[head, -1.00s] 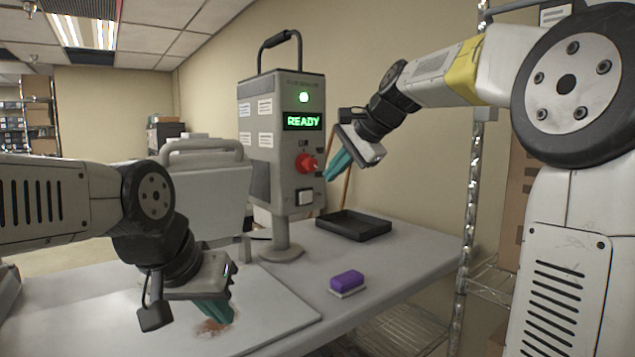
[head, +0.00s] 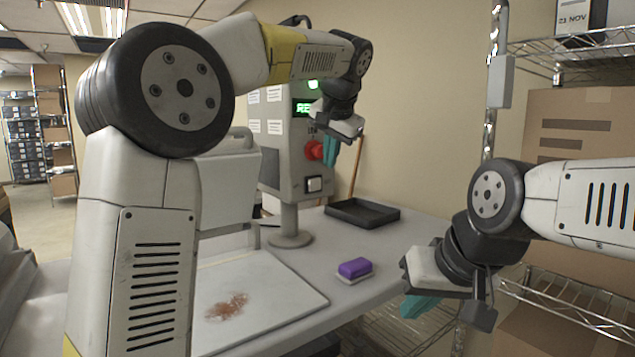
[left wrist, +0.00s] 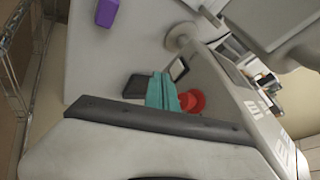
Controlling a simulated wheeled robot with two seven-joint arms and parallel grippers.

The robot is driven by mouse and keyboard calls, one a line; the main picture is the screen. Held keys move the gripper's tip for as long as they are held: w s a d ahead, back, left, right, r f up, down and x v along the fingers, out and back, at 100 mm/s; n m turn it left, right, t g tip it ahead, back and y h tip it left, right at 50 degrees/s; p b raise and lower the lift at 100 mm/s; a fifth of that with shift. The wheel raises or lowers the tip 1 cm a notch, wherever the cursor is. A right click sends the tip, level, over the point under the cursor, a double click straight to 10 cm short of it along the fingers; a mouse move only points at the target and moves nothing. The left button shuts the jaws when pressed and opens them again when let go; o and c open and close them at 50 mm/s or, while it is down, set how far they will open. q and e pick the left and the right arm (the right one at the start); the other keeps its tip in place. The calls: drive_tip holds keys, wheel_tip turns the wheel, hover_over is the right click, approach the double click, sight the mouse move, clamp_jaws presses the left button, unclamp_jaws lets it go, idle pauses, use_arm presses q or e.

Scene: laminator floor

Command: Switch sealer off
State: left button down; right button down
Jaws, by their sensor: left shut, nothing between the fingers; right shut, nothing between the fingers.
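The sealer (head: 284,170) is a grey control box on a post, standing on the bench. Its green lamp (head: 313,84) is lit, and its green display (head: 303,109) is lit but partly hidden by my left arm. A red knob (head: 313,150) sits on its front, above a white rocker switch (head: 314,184). My left gripper (head: 329,150) is shut and empty, just right of the red knob. In the left wrist view the teal fingertips (left wrist: 161,78) are close beside the knob (left wrist: 193,101); contact is unclear. My right gripper (head: 415,306) is shut and empty, low at the right.
A black tray (head: 365,215) lies on the bench (head: 330,250) right of the sealer's post. A purple sponge-like block (head: 355,267) lies nearer the front edge. A white board (head: 285,295) has a reddish-brown stain (head: 227,306). A wire shelf (head: 570,310) stands at the right.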

sight(315, 185)
use_arm(q)
drive_tip(key=shift+w+d, duration=0.25)
drive_tip(key=shift+d, duration=0.05)
drive_tip(key=w+a+f, duration=0.4)
drive_tip(key=w+f, duration=0.4)
drive_tip(key=shift+w, duration=0.3)
idle(0.3)
